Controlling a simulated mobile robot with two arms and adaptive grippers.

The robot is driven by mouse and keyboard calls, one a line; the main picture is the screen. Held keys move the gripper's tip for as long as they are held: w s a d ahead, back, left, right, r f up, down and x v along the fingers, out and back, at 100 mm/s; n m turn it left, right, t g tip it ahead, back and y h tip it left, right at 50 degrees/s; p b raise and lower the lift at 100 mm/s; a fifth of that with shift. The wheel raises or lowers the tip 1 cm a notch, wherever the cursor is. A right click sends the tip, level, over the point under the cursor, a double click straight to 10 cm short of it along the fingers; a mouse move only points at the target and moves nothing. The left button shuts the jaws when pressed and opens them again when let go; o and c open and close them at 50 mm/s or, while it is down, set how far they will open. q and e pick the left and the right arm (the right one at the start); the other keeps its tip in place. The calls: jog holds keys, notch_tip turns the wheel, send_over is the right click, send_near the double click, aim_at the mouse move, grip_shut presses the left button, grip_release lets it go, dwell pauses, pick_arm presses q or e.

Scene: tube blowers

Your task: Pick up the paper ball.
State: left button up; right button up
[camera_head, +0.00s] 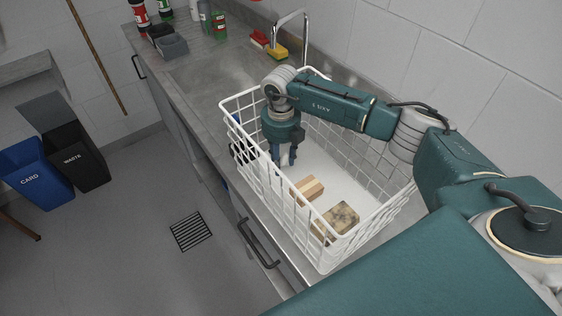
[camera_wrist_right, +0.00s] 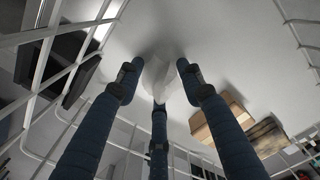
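The paper ball (camera_wrist_right: 160,78) is white and crumpled. In the right wrist view it lies against the white floor of the wire basket, between the fingertips of my right gripper (camera_wrist_right: 158,82). Its three dark blue fingers stand around the ball, with the tips very near its sides; I cannot tell whether they press on it. In the head view the right gripper (camera_head: 284,157) points down inside the white wire basket (camera_head: 322,262), toward its far left part. My left gripper is not in view.
A small wooden block (camera_head: 309,188) and a mottled box (camera_head: 335,222) lie in the near part of the basket. Basket walls surround the gripper. The sink counter (camera_head: 205,80) has a tap (camera_head: 291,30) behind. Blue (camera_head: 36,172) and black (camera_head: 75,157) bins stand left.

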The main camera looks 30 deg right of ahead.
aim_at(281, 157)
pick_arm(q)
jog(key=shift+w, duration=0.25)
pick_arm(e)
jog(key=shift+r, duration=0.5)
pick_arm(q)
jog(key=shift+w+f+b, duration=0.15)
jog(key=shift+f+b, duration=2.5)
pick_arm(e)
notch_tip(281, 157, up, 19)
